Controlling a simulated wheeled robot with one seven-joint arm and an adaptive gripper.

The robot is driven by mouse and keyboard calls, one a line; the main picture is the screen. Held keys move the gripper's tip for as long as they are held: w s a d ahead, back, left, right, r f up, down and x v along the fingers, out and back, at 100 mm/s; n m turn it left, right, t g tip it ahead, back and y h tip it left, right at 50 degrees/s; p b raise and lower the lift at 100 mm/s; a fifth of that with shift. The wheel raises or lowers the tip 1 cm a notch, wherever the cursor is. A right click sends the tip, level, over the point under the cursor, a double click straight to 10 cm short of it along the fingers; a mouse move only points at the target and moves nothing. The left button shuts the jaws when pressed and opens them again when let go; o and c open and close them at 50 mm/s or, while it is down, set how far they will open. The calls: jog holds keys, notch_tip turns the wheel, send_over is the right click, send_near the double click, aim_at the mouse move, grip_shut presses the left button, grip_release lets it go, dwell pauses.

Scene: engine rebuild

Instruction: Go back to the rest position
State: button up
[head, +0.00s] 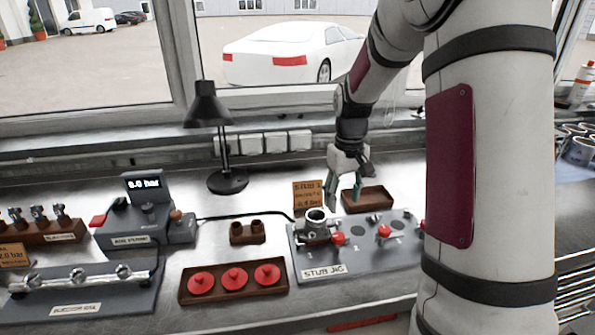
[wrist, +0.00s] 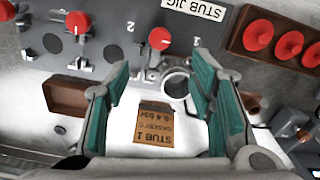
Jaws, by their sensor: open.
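My gripper (head: 345,188) hangs in the air above the back edge of the stub jig (head: 350,258), near a brown tray. In the wrist view my gripper (wrist: 160,95) shows two teal-padded fingers spread apart with nothing between them. The jig carries a metal ring-shaped stub (head: 316,222) at its left station and red knobs, one of them (head: 384,231) near its middle. The wrist view shows the stub's ring (wrist: 176,82) just beyond the fingers. A brown card (wrist: 154,125) reading STUB 1 lies in view between the fingers. My arm hides the jig's right end in the head view.
A brown tray (head: 367,200) sits behind the jig. A black lamp (head: 228,180), a pump unit (head: 145,228) with a display, a tray with red caps (head: 232,295) and a small brown block (head: 247,238) stand to the left. Bare bench lies between the lamp and card.

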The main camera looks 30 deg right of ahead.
jog(key=shift+a+r, duration=0.1)
jog(key=s+a+r+t, duration=0.3)
jog(key=s+a+r, duration=0.5)
jog(key=a+r, duration=0.4)
jog(key=s+a+r+t, duration=0.1)
jog(key=s+a+r, duration=0.1)
jog(key=s, duration=0.4)
jog(key=s+a+r+t, duration=0.1)
jog(key=s+a+r, duration=0.1)
jog(key=s+a, duration=0.2)
jog(key=s, duration=0.3)
jog(key=shift+s+r+n+t, duration=0.2)
jog(key=shift+r+n+t, duration=0.1)
jog(key=shift+n, duration=0.1)
